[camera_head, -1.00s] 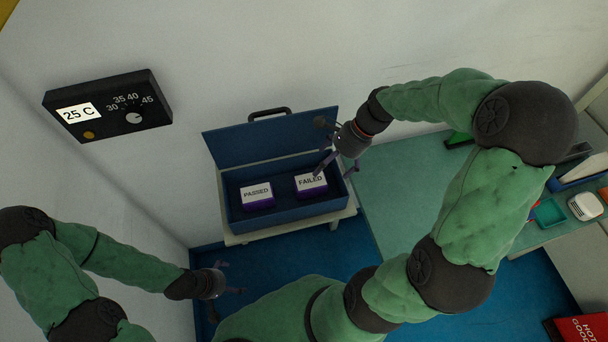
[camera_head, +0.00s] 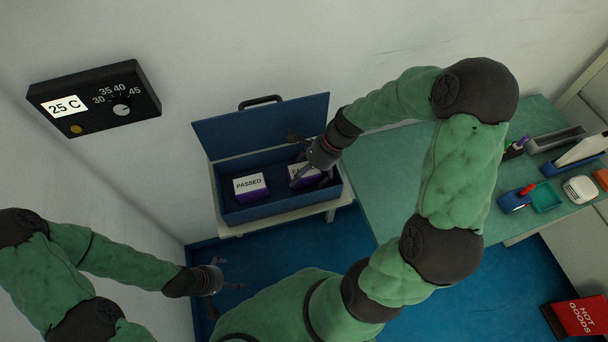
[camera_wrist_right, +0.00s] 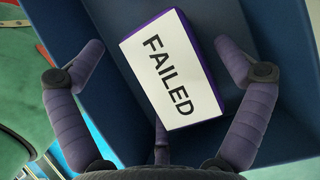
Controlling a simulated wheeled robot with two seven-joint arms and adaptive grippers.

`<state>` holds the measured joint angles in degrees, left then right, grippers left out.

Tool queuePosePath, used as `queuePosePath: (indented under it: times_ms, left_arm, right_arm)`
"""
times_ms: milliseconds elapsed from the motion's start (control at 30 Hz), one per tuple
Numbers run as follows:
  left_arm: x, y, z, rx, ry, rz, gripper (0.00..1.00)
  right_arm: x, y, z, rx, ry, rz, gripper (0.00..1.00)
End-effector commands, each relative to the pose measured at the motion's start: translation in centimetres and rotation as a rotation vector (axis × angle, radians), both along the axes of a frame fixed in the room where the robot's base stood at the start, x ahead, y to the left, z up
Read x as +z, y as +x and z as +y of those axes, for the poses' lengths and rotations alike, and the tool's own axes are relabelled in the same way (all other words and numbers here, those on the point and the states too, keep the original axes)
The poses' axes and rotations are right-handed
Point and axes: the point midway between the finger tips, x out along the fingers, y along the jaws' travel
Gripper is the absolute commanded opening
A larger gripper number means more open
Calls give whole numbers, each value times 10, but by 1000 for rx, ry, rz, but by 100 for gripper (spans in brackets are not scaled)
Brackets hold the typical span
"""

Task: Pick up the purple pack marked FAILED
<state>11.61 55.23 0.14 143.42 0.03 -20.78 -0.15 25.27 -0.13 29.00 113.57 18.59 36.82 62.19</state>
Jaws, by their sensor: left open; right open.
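The purple pack marked FAILED (camera_wrist_right: 172,70) lies in the blue open case (camera_head: 275,211), at its right side. In the head view the FAILED pack (camera_head: 297,169) is partly hidden by my right gripper (camera_head: 306,170). In the right wrist view my right gripper (camera_wrist_right: 160,80) is open, with its fingers spread on both sides of the pack and apart from it. The purple pack marked PASSED (camera_head: 251,187) lies in the case to the left. My left gripper (camera_head: 228,278) is open and empty at the lower left, away from the case.
The case stands on a pale low stand (camera_head: 287,222) with its lid raised behind. A teal table (camera_head: 400,185) lies to the right, with trays and small items at its far end. A black control box (camera_head: 95,102) reading 25 C hangs on the wall. A red HOT GOODS box (camera_head: 583,316) stands at lower right.

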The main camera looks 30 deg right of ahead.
Motion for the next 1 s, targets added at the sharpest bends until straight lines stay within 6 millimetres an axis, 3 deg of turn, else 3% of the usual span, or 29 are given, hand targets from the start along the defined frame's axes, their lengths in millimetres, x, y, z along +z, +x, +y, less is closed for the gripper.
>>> queuePosePath:
  times_ms: [167, 433, 767, 1000]
  left_arm:
    - [0, 0, 0, 0, 0, 0, 100]
    - [0, 0, 0, 0, 0, 0, 100]
    - [2, 0, 0, 0, 0, 0, 100]
    - [11, 0, 0, 0, 0, 0, 100]
  right_arm:
    - [0, 0, 0, 0, 0, 0, 100]
    - [0, 0, 0, 0, 0, 0, 24]
    - [5, 1, 0, 0, -1, -2, 23]
    - [41, -3, 0, -1, -1, -5, 23]
